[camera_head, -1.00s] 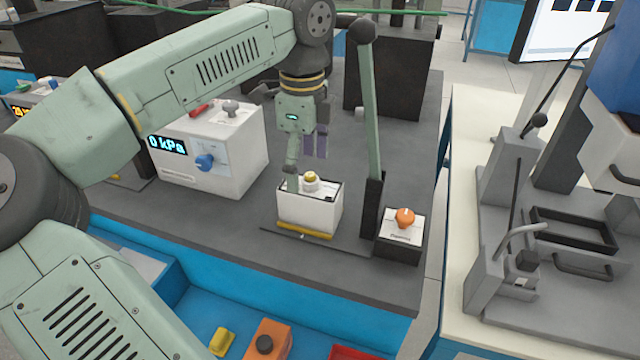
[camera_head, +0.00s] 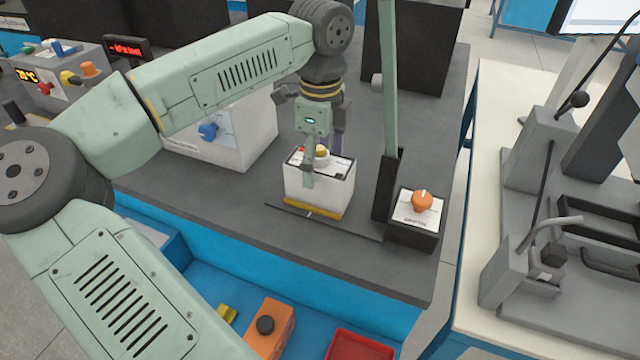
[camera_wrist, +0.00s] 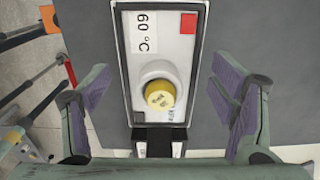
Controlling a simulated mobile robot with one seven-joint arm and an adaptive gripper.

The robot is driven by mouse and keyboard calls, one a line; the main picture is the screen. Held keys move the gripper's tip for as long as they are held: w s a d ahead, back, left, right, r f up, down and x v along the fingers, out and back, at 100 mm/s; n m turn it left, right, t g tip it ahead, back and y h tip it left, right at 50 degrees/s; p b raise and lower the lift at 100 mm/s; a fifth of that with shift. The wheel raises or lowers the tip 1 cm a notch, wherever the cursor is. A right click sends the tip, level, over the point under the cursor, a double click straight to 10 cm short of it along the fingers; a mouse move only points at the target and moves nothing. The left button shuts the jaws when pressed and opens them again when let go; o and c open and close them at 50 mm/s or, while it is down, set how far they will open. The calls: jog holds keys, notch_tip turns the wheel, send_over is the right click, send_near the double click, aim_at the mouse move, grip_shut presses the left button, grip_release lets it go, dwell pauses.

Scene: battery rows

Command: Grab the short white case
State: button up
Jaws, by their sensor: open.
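The short white case (camera_head: 318,190) stands on the dark grey bench top, with a yellow strip along its base and a dark rim around its top. In the wrist view its top (camera_wrist: 150,55) carries a "60 °C" label, a red square and a round yellow-capped knob (camera_wrist: 160,95). My gripper (camera_head: 322,160) is right above the case, pointing down. It also shows in the wrist view (camera_wrist: 168,110), where its purple-padded fingers are open, one on each side of the case with gaps between. In the head view a finger partly covers the case front.
A black box with an orange knob (camera_head: 422,201) and a tall green post (camera_head: 390,90) stand just right of the case. A larger white box with a blue knob (camera_head: 215,140) is to the left. Blue trays with an orange block (camera_head: 270,325) lie in front.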

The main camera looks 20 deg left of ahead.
notch_tip(320, 180, down, 3)
jog(key=shift+r+b, duration=0.1)
jog(key=shift+b, duration=0.3)
jog(key=shift+c, duration=0.2)
jog(key=c, duration=1.3)
jog(key=shift+r, duration=0.1)
jog(key=shift+c, duration=0.7)
jog(key=shift+r, duration=0.15)
